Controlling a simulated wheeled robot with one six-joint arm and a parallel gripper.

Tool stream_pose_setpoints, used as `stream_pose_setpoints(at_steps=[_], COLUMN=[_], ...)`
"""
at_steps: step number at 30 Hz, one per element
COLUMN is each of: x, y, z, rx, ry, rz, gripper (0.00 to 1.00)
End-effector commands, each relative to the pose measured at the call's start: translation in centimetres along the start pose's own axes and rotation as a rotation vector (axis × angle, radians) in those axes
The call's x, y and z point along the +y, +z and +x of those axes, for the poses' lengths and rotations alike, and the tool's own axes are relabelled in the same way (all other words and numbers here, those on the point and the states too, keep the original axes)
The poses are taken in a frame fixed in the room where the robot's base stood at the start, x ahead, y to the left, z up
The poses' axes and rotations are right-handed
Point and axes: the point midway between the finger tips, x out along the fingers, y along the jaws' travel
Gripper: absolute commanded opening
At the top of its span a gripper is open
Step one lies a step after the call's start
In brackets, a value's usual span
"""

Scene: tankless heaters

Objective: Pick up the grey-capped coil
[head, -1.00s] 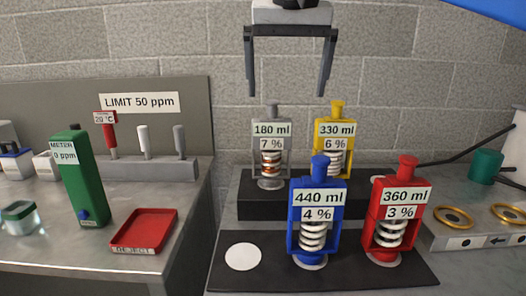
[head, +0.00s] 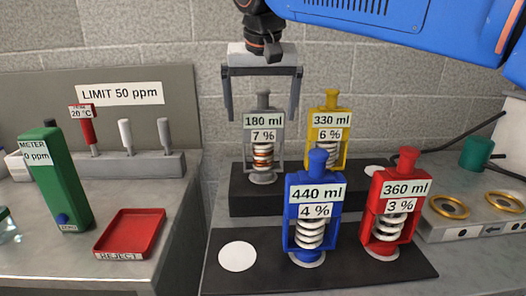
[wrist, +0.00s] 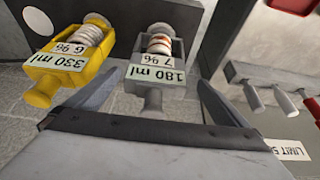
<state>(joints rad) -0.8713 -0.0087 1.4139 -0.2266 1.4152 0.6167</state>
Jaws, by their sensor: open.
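The grey-capped coil (head: 264,140) stands upright on the black rear step, labelled 180 ml and 7 %. Its coil looks coppery in part, inside a grey frame. My gripper (head: 261,112) is open and empty, with its two fingers on either side of the grey cap's top in the head view, the fingertips about level with the cap. In the wrist view the grey-capped coil (wrist: 153,72) lies between the two open fingers, seen from above and upside down. I cannot tell whether either finger touches it.
The yellow coil (head: 329,130) stands close to the right on the same step. The blue coil (head: 315,205) and red coil (head: 393,205) stand in front on a black mat (head: 350,277). A white disc (head: 238,257) marks an empty spot. A red reject tray (head: 131,232) and green meter (head: 55,180) are left.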

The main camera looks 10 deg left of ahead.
Motion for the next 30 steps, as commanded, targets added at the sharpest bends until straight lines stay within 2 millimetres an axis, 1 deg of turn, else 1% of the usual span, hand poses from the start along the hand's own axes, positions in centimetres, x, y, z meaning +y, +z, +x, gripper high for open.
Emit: stream_pose_setpoints(at_steps=[1,8,15,18,22,27,28,29,30], x=[0.0,0.1,0.6,0.6,0.6,0.6,0.6,0.6,0.6], y=[0.0,0.0,-0.2,-0.2,-0.2,-0.2,-0.2,-0.2,-0.2], z=[0.5,1.8,5.0,5.9,6.3,6.3,6.3,6.3,6.3], rx=[0.0,0.0,-0.002,-0.001,0.0,0.0,0.0,0.0,0.0], ry=[0.0,0.0,0.001,0.0,-0.001,-0.001,-0.001,-0.001,-0.001], rz=[0.0,0.0,0.001,0.0,0.0,0.0,0.0,0.0,0.0], gripper=[1.0,1.0,1.0,1.0,1.0,1.0,0.98,0.9,0.81])
